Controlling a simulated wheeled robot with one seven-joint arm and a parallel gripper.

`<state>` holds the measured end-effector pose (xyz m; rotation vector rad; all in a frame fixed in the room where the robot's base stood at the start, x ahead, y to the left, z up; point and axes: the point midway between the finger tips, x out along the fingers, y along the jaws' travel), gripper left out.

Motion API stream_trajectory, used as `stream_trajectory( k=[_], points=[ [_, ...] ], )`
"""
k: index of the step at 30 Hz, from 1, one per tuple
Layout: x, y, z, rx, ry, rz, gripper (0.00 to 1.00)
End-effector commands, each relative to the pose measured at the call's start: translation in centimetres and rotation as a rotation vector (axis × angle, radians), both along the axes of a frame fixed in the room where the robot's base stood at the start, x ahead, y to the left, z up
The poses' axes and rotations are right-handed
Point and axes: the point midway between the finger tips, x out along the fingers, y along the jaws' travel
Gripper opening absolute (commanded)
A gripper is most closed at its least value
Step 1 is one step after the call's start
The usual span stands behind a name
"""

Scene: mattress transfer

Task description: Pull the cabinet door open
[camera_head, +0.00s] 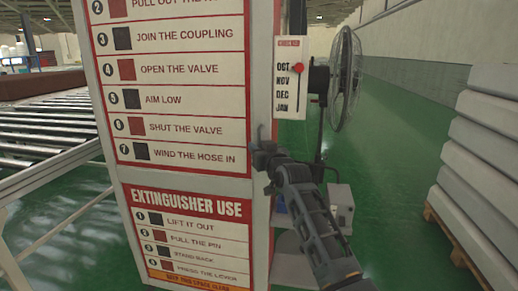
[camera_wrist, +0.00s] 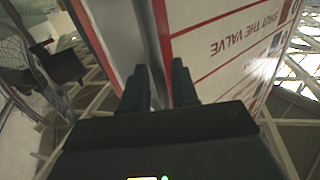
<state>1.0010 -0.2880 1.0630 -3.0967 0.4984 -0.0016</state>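The cabinet door (camera_head: 190,185) is a tall white panel with red-bordered instruction signs, left of centre in the head view. Its printed face also shows upside down in the wrist view (camera_wrist: 225,45). My gripper (camera_head: 260,148) is at the door's right vertical edge, about level with the "wind the hose in" line. In the wrist view, my gripper's two dark fingers (camera_wrist: 161,86) stand apart, with the edge strip running up between and beyond them. I cannot tell whether either finger touches the edge.
A calendar card (camera_head: 290,78) with a red marker hangs right of the cabinet, near a caged fan (camera_head: 345,80). A stack of grey mattresses (camera_head: 485,150) on a pallet stands at the right. A roller conveyor (camera_head: 50,130) is at the left.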

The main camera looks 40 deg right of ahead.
Motion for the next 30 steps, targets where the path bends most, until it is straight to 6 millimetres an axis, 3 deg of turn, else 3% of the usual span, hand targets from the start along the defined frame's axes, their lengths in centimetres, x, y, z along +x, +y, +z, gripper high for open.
stream_trajectory(
  k=[2, 11, 30],
  points=[
    [-0.02, 0.01, -0.01, 0.000, 0.000, 0.000, 0.27],
    [-0.03, 0.01, -0.01, 0.000, 0.000, 0.000, 0.00],
    [-0.22, 0.43, -0.03, 0.000, 0.001, -0.009, 0.00]
  ],
)
